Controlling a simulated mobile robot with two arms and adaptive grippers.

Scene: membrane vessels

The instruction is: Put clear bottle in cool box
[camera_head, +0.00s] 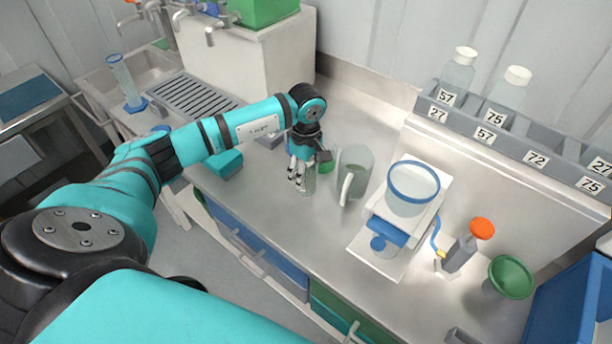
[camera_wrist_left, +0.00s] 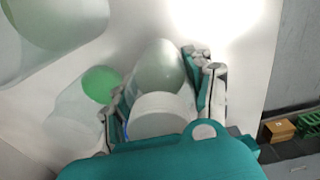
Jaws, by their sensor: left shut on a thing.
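My left gripper (camera_head: 299,182) reaches down to the steel worktop and is shut on a clear bottle (camera_head: 309,184). In the left wrist view the clear bottle (camera_wrist_left: 158,75) shows a white cap (camera_wrist_left: 160,115) between the fingers of the gripper (camera_wrist_left: 160,95). Whether its base touches the worktop I cannot tell. A blue box-like thing (camera_head: 580,300) stands at the right edge, cut off by the frame; I cannot tell whether it is the cool box. My right gripper is not in view.
A green-capped bottle (camera_wrist_left: 100,85) stands close beside the held one. A clear jug (camera_head: 356,168) is just right of the gripper. Further right are a white device with a clear bowl (camera_head: 412,190), an orange-topped bottle (camera_head: 463,250) and a green funnel (camera_head: 511,277). A numbered rack (camera_head: 510,143) holds capped bottles.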

